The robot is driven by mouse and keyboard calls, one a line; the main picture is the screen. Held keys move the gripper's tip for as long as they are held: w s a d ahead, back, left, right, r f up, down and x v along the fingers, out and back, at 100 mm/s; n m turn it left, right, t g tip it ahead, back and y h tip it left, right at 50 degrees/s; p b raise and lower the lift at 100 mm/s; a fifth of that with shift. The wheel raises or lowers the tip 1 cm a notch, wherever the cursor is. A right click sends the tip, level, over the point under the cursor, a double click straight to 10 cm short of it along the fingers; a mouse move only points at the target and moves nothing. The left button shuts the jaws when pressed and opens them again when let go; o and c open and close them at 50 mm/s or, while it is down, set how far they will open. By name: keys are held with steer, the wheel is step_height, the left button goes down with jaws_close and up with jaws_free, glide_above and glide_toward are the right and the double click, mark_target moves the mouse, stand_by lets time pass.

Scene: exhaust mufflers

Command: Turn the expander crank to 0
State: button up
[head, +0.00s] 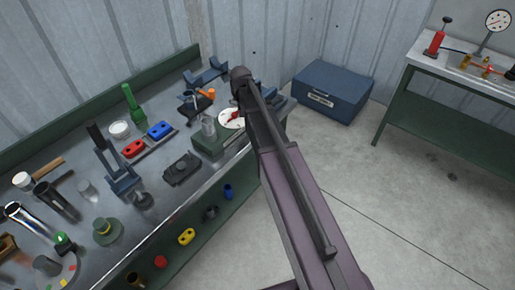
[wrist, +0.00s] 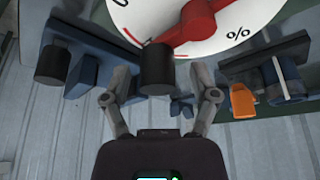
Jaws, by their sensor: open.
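A white dial (head: 226,121) with a red crank (head: 234,115) sits on a green box at the right end of the bench. In the wrist view the dial (wrist: 125,20) shows a "%" sign and part of a 0 at the top left. The red crank (wrist: 195,22) reaches down and left across it, with a black handle (wrist: 157,68) at its outer end. My gripper (wrist: 161,76) is open, its fingers on either side of the handle with gaps showing. I cannot tell whether anything touches. In the head view my arm hides the gripper.
The bench (head: 150,222) is crowded with tools left of the dial. An orange piece (wrist: 241,101) and a blue part (wrist: 278,78) lie beyond my right finger. A blue chest (head: 333,92) stands on the floor beside the bench. Open floor lies right.

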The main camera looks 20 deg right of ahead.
steer(key=shift+w+a+n+y, duration=0.25)
steer(key=shift+n+y, duration=0.1)
steer(key=shift+n, duration=0.6)
steer(key=shift+w+a+n+y, duration=0.2)
steer(key=shift+a+n+y, duration=0.15)
steer(key=shift+n, duration=0.55)
steer(key=shift+w+a+n+y, duration=0.2)
steer(key=shift+n+y, duration=0.2)
steer(key=shift+n, duration=0.55)
steer(key=n, duration=0.1)
steer(key=a+n, duration=0.1)
steer(key=n+g+y, duration=0.1)
steer(key=n, duration=0.1)
steer(key=shift+w+a, duration=0.2)
steer(key=shift+a, duration=0.05)
steer(key=p+v, duration=1.3)
steer(key=v, duration=0.1)
steer(key=s+f+m+g+h+b, duration=0.1)
steer(key=s+f+m+b, duration=0.3)
steer(key=s, duration=0.9)
steer(key=s+f+m+g+h+b, duration=0.1)
steer(key=s+f+m+b, duration=0.3)
steer(key=s, duration=0.9)
step_height(320, 180, down, 5)
steer(key=g+b, duration=0.1)
steer(key=b, duration=0.2)
steer(key=shift+r+h, duration=0.2)
steer(key=shift+h, duration=0.2)
